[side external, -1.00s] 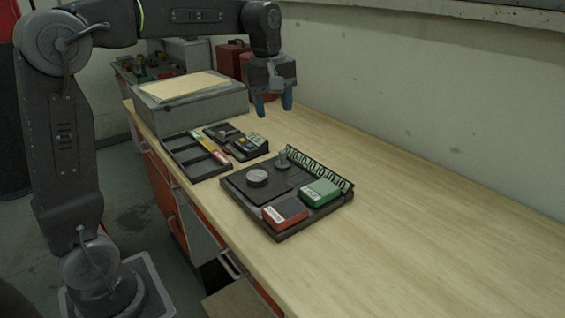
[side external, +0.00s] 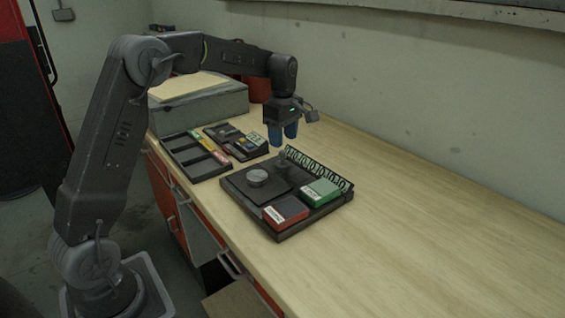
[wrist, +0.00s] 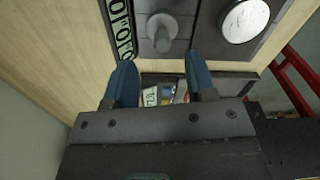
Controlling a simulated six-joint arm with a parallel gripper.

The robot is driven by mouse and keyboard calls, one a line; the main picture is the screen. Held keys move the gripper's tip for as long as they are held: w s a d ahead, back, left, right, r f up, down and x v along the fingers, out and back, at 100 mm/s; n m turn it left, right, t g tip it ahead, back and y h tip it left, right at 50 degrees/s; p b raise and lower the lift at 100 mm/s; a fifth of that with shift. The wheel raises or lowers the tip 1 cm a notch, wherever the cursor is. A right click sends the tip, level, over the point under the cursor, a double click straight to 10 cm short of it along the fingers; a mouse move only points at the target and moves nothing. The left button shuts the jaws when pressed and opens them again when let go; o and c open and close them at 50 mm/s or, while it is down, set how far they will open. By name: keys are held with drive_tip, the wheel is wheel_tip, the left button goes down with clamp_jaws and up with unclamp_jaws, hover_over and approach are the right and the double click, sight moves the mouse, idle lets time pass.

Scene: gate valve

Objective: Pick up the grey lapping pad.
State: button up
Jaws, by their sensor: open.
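My gripper (side external: 284,138) is open and empty, its blue fingers pointing down above the back edge of the large dark tray (side external: 277,235). In the wrist view the fingers (wrist: 158,58) stand apart, with a grey upright peg (wrist: 161,30) just beyond their tips. I cannot tell for sure which thing is the grey lapping pad.
An open slotted tray (side external: 195,158) lies at left, with a grey box (side external: 197,104) behind. The bench at right is clear.

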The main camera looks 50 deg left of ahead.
sight(282, 151)
drive_tip(key=shift+s+f, duration=0.15)
drive_tip(key=shift+f, duration=2.55)
drive_tip(key=shift+c, duration=0.3)
clamp_jaws()
